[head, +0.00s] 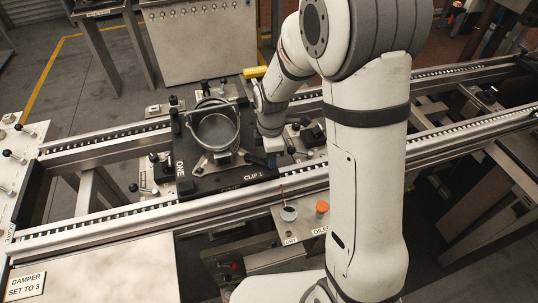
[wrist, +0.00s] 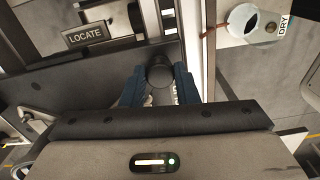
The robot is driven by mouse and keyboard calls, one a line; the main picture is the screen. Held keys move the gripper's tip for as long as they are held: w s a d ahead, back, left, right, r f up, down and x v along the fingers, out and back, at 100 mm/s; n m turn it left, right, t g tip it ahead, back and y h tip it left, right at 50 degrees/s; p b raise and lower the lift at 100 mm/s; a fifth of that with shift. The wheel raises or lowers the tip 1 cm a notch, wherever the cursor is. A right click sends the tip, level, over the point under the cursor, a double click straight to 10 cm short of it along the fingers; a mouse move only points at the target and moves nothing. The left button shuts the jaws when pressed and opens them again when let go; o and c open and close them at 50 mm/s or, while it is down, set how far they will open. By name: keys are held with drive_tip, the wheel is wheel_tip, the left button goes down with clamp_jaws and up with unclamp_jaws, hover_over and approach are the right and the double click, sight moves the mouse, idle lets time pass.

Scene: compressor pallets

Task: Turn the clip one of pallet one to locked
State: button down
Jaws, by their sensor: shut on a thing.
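Pallet one (head: 222,180) is a black plate marked "ONE" on the conveyor, with a silver pot-shaped housing (head: 215,131) on it. A "CLIP 1" label (head: 262,176) is at its front right corner. My gripper (head: 272,160) is down at that corner, just above the label, and hides most of the clip. In the wrist view, the blue fingers are closed on the sides of a round black knob (wrist: 160,72), which appears to be clip one's handle. Lettering beneath it is mostly covered. I cannot tell the clip's set position.
A "LOCATE" plate (wrist: 86,35) lies left of the fingers in the wrist view. A small bench by the front rail holds a grey cup (head: 289,214) and an orange-capped item (head: 322,207). Black-knobbed levers (head: 153,158) stand left of the pallet. The conveyor rails (head: 110,221) run alongside.

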drive_tip(key=c, duration=1.1)
unclamp_jaws()
wheel_tip(320, 180, up, 8)
drive_tip(key=shift+f, duration=0.1)
